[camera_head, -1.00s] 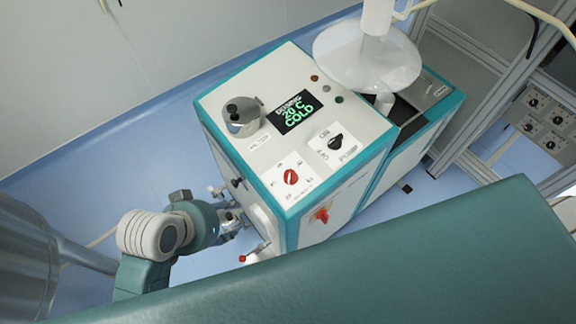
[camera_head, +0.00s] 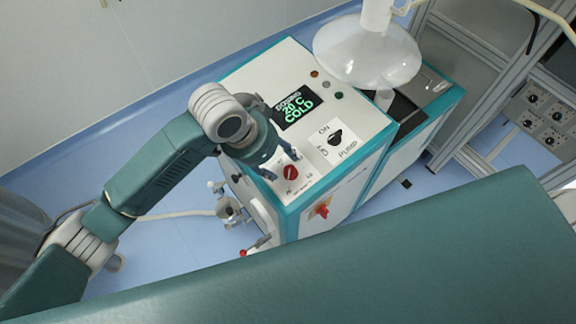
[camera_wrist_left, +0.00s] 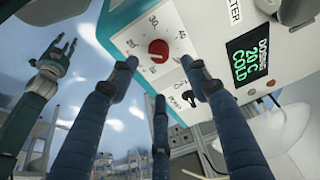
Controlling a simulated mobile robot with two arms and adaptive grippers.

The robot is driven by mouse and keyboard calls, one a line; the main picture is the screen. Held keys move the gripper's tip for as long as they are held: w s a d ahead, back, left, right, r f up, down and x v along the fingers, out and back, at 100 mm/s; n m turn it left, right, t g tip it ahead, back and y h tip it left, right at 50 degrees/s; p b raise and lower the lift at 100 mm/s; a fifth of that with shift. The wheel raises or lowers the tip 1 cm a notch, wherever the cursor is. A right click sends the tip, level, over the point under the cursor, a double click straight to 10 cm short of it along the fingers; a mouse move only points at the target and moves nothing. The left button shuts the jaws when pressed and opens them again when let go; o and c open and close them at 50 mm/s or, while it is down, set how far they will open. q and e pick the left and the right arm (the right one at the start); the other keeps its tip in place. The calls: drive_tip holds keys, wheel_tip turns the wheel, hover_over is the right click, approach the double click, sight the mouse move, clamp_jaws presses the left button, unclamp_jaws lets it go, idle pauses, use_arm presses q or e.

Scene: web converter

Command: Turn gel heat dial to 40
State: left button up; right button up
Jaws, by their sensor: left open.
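The red gel heat dial (camera_head: 290,172) sits on a white plate on the machine's top panel. It also shows in the left wrist view (camera_wrist_left: 158,50), with numbers including 20, 30 and 40 around it. I cannot tell its exact pointer setting. My left gripper (camera_head: 283,166) is open, just above the dial, its fingers spread around the dial's outline and apparently apart from it. The display (camera_head: 297,108) reads 20 C COLD. In the left wrist view my right gripper (camera_wrist_left: 54,62) hangs at the left, fingers spread and empty, far from the dial.
A black pump knob (camera_head: 335,137) is close to the right of the dial. A clear funnel-shaped vessel (camera_head: 365,60) stands behind. A red switch (camera_head: 321,209) is on the machine's front. A large teal surface (camera_head: 380,260) fills the lower foreground.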

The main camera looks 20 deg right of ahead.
sight(290, 169)
use_arm(q)
drive_tip(key=p+x, duration=0.1)
drive_tip(key=x, duration=0.6)
drive_tip(key=shift+d+f+p, duration=0.15)
drive_tip(key=shift+p, duration=0.15)
drive_tip(key=shift+d+f, duration=0.25)
drive_tip(key=shift+f, duration=0.4)
drive_tip(key=shift+w+r, duration=0.1)
drive_tip(key=c, duration=1.1)
